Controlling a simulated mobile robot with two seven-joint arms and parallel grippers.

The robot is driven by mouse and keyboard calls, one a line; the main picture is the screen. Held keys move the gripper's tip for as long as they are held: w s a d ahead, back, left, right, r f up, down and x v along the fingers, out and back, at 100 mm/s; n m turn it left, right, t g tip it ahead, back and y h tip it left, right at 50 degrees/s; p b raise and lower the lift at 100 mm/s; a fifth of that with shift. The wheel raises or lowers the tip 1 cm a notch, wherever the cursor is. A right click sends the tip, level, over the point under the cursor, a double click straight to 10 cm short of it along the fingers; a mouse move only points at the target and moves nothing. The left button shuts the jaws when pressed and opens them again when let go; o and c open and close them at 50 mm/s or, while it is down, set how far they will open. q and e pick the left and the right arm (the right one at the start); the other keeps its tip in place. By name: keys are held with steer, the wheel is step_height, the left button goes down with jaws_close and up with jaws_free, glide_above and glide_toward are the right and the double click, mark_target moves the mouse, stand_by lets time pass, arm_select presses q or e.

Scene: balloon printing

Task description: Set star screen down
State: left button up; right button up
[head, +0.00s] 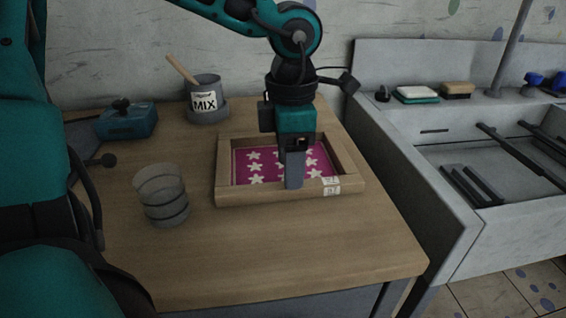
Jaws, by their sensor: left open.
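The star screen (240,190) is a wooden frame around a magenta panel with pale stars, and it has a small white label at its front right. It lies flat on the wooden table (300,250). My left gripper (293,185) points down over the front rail of the screen, open. The gripper covers part of the stars and the front rail, so I cannot tell whether its fingers touch the wood. My right gripper is not in view.
A clear ribbed cup (162,195) stands left of the screen. A grey MIX pot (206,98) with a wooden stick and a teal box (127,120) stand at the back. A grey sink (400,140) adjoins on the right. The table front is clear.

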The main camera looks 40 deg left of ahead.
arm_select(q)
step_height(320, 180, down, 4)
steer(key=shift+d+r, duration=0.1)
steer(key=shift+r, duration=0.15)
steer(key=shift+r, duration=0.1)
jaws_close()
